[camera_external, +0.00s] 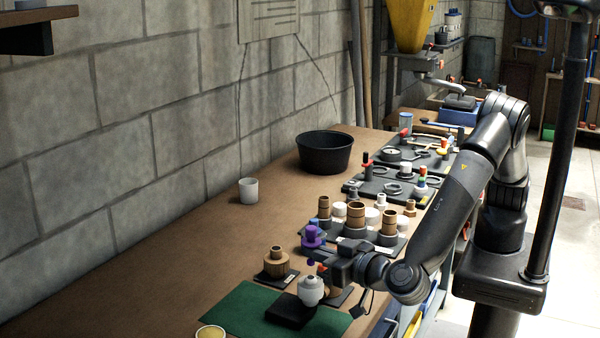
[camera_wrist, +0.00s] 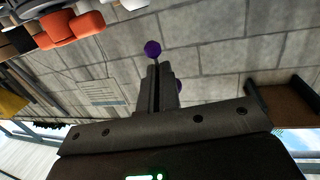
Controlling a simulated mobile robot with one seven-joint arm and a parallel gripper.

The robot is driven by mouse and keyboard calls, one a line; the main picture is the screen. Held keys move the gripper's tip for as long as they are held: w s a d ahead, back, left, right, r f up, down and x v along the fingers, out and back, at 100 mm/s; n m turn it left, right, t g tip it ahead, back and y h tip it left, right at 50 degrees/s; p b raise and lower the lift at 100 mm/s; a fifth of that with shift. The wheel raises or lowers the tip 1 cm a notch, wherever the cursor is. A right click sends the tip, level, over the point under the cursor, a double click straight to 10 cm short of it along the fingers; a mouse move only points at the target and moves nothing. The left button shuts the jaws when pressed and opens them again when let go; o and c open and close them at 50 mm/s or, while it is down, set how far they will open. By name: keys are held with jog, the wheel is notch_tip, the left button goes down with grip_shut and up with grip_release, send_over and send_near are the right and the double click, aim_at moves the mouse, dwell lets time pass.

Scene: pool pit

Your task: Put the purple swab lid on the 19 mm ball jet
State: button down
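The purple swab lid (camera_external: 312,236) is at the fingertips of my gripper (camera_external: 324,250), above the bench. Its cap shows above the fingers, and a small purple ball hangs just below them. In the wrist view the purple swab ball (camera_wrist: 152,47) sticks out past my gripper (camera_wrist: 160,78) on a thin stem, with the fingers close together around it. A rounded pale grey fitting (camera_external: 311,290) on a black block looks like the ball jet. It stands below the gripper on the green mat; its size cannot be read.
A tan stepped fitting (camera_external: 276,263) stands on a dark plate to the left. Several brown and white fittings (camera_external: 388,225) stand behind the gripper. A white cup (camera_external: 248,190) and a black tub (camera_external: 325,153) are near the wall. The bench's left part is clear.

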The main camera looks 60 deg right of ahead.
aim_at(317, 284)
jog(key=shift+f, duration=2)
jog(key=shift+f, duration=0.1)
jog(key=c, duration=1.7)
grip_release()
jog(key=v, duration=1.2)
jog(key=shift+a, duration=0.1)
